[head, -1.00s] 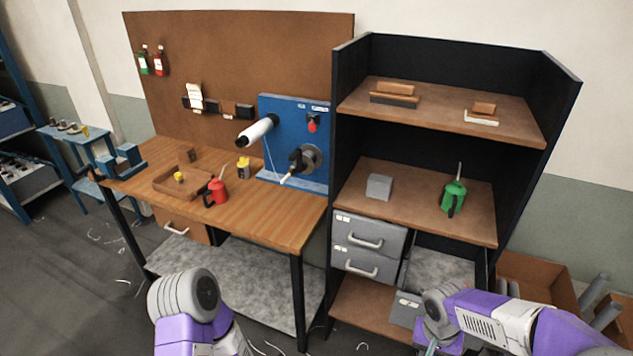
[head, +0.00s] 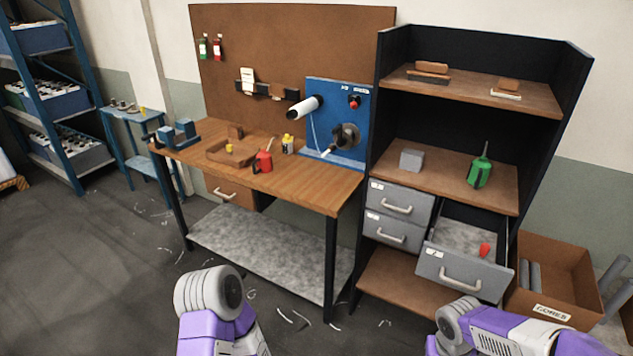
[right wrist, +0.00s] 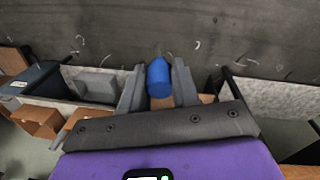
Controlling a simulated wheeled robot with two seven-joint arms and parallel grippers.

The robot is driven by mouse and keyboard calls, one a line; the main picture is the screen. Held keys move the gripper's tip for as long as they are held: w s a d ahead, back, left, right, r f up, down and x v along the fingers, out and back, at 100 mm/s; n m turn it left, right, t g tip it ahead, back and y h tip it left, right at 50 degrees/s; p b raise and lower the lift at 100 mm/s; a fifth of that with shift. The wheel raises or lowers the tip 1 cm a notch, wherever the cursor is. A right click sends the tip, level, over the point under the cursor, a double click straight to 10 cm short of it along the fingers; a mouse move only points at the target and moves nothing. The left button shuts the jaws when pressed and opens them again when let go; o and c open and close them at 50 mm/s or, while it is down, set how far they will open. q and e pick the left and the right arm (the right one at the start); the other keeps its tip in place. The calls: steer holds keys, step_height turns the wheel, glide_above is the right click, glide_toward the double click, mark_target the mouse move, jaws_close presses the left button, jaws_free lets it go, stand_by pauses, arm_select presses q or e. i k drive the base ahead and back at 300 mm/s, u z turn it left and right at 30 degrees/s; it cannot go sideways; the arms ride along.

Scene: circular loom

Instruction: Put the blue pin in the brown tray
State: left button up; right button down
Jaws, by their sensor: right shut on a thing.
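The blue pin (right wrist: 158,78) is between the two fingers of my right gripper (right wrist: 158,90) in the right wrist view. That gripper is shut on it, above a dark floor. In the head view, the brown tray (head: 222,160) lies on the left part of the wooden workbench, with a small yellow object (head: 229,148) in it. The tray is far from my arms. My left gripper is out of view; only part of my left arm shows at the bottom. My right gripper is below the head view's edge.
A blue machine panel (head: 342,100) stands further right. An open drawer (head: 470,275) juts from the shelf unit. The floor before the bench is clear apart from scraps.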

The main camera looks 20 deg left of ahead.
mark_target(233, 153)
steer(key=u, duration=0.65)
steer(key=i, duration=0.6)
steer(key=u, duration=1.35)
steer(key=i, duration=1.55)
steer(key=z, duration=0.6)
steer(key=i, duration=1)
steer(key=z, duration=0.75)
steer(key=i, duration=0.5)
